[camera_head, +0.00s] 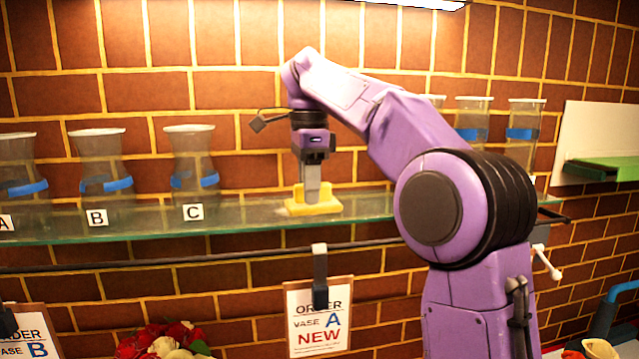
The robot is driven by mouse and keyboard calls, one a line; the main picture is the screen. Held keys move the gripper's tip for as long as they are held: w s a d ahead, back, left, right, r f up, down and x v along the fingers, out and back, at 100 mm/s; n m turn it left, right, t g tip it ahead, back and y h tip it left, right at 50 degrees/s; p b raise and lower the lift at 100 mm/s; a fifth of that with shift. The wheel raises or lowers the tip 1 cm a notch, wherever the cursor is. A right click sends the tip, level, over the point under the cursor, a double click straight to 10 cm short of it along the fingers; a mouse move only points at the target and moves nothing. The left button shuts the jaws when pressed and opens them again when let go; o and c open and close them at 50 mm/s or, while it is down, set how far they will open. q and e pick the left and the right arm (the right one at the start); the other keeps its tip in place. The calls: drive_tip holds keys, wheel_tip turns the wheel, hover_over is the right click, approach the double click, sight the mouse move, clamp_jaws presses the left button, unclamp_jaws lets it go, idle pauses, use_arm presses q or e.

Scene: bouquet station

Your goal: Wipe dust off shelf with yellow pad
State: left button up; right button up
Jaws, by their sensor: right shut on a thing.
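The yellow pad (313,207) is a flat block with a raised grip, in the middle of the glass shelf (130,226). My right gripper (312,188) points down and is shut on the pad's raised part. The pad appears to rest on the shelf top. A faint pale patch, perhaps dust, shows on the glass just left of the pad. My right arm covers part of the shelf to the right. My left gripper is not in view.
Glass vases with blue bands stand left on the shelf, the nearest labelled C (190,165), beside vase B (101,165). More vases (523,130) stand at right, partly behind my arm. An order card (319,318) hangs below on a dark rail. Flowers (165,342) are below left.

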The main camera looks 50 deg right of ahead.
sight(290, 202)
drive_tip(key=shift+w+a+p, duration=0.35)
drive_tip(key=shift+w+a, duration=0.55)
drive_tip(key=shift+a, duration=0.05)
drive_tip(key=shift+w+a, duration=0.3)
drive_tip(key=shift+w, duration=0.05)
drive_tip(key=shift+w+a+r+p, duration=0.1)
drive_tip(key=shift+w+a+p, duration=0.35)
drive_tip(key=shift+a, duration=0.1)
drive_tip(key=shift+w+a, duration=0.55)
drive_tip(key=shift+a, duration=0.15)
drive_tip(key=shift+r, duration=1.5)
